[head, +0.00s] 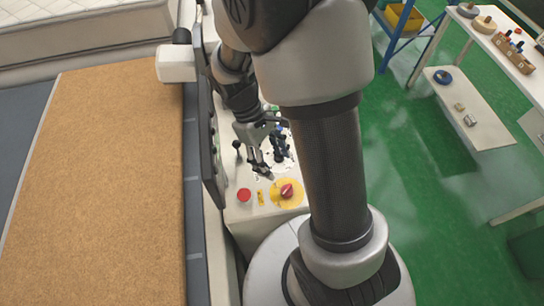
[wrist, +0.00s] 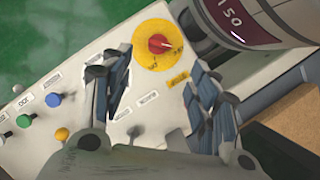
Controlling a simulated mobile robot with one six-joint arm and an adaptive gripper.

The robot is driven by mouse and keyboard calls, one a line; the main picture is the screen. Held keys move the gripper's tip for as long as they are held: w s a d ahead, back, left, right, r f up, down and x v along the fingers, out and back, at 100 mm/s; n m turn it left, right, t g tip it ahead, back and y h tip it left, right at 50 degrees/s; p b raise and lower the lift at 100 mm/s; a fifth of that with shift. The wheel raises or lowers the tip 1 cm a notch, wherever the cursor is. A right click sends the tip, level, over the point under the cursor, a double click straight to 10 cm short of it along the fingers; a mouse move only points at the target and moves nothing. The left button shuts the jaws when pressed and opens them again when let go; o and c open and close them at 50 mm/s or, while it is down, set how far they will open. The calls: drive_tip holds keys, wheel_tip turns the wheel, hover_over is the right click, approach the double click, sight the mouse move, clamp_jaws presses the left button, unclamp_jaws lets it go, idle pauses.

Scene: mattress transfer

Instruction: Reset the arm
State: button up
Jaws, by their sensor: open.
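My gripper (head: 260,164) is above the white control panel (head: 232,211) in the head view, close to its surface. In the wrist view my gripper (wrist: 158,92) has its two fingers spread apart, with nothing held between them. A red rotary knob on a yellow disc (head: 287,190) lies in front of the gripper; the same knob (wrist: 158,44) shows beyond the fingertips in the wrist view. Whether a fingertip touches the panel cannot be told.
A red button (head: 244,195) sits beside the knob. Green (wrist: 24,121), blue (wrist: 53,99) and yellow (wrist: 62,135) controls are on the panel. A dark screen edge (head: 208,140) stands close on the left, beside a brown mattress-like slab (head: 100,180). Green floor (head: 430,200) is open at right.

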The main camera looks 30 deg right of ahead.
idle(0.3)
drive_tip(key=s+a+r+m+t+y+b, duration=0.1)
drive_tip(key=s+a+r+m+t+b, duration=0.1)
drive_tip(key=s+r+t, duration=0.2)
drive_tip(key=s+a+r+m+t+y+b, duration=0.1)
drive_tip(key=s+a+r+m+t+b, duration=0.2)
drive_tip(key=r, duration=0.7)
drive_tip(key=shift+s+r+m+t, duration=0.3)
drive_tip(key=shift+s+t, duration=0.5)
drive_tip(key=shift+s, duration=0.2)
